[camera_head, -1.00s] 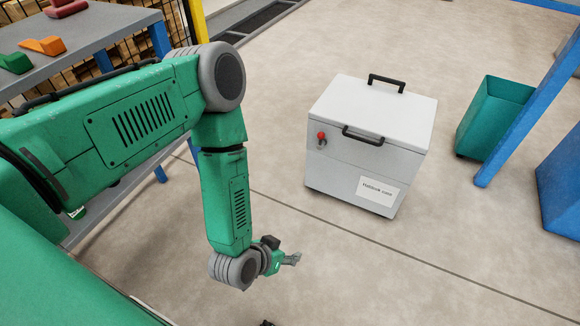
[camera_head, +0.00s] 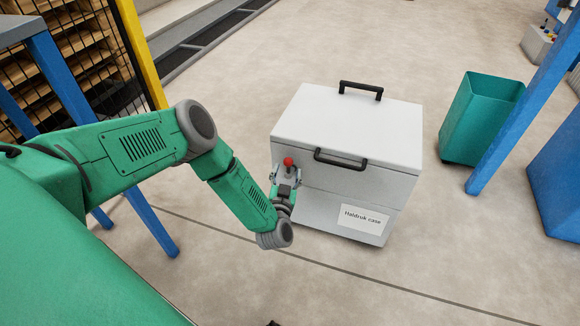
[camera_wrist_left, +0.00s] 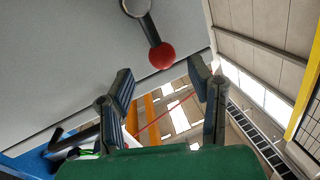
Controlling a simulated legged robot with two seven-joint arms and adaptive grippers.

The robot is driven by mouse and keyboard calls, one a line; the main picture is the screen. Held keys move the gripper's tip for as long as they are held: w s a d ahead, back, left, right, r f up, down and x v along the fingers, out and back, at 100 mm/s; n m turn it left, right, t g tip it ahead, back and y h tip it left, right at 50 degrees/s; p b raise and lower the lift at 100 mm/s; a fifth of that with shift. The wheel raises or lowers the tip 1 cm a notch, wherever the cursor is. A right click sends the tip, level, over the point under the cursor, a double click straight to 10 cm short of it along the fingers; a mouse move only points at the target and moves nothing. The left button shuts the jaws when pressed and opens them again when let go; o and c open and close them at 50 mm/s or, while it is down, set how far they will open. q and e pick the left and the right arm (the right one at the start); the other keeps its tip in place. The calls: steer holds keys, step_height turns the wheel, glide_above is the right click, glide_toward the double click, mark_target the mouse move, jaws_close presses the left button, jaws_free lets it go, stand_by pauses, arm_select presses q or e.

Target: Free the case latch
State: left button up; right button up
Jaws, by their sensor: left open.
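The white Haldrok case (camera_head: 348,130) stands on the floor with its lid closed. Its latch lever with a red ball knob (camera_head: 288,161) is on the front face, near the left corner. In the left wrist view the red knob (camera_wrist_left: 161,55) ends a dark lever on the grey face. My left gripper (camera_head: 286,176) is at the latch, its fingers spread on either side of the knob. In the left wrist view the open fingers (camera_wrist_left: 163,82) have the knob just beyond their tips, between them. Whether they touch it cannot be told. My right gripper is out of view.
The case has a black front handle (camera_head: 340,160) and a black lid handle (camera_head: 361,90). A green bin (camera_head: 480,118) and a blue post (camera_head: 522,95) stand to the right. A blue-legged table (camera_head: 75,90) is at left. The floor before the case is clear.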

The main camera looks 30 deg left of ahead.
mark_target(287, 166)
arm_select(q)
steer(key=w+a, duration=0.1)
steer(key=w, duration=0.1)
steer(key=w+a+b, duration=0.1)
steer(key=shift+w+a+f, duration=0.25)
steer(key=shift+a+f, duration=0.05)
steer(key=shift+w, duration=0.2)
steer(key=shift+w+d+r, duration=0.15)
steer(key=shift+d+r, duration=0.1)
steer(key=shift+d, duration=0.1)
steer(key=shift+a, duration=0.1)
steer(key=c, duration=0.7)
steer(key=shift+a, duration=0.1)
jaws_close()
steer(key=shift+a, duration=0.1)
steer(key=shift+f, duration=0.1)
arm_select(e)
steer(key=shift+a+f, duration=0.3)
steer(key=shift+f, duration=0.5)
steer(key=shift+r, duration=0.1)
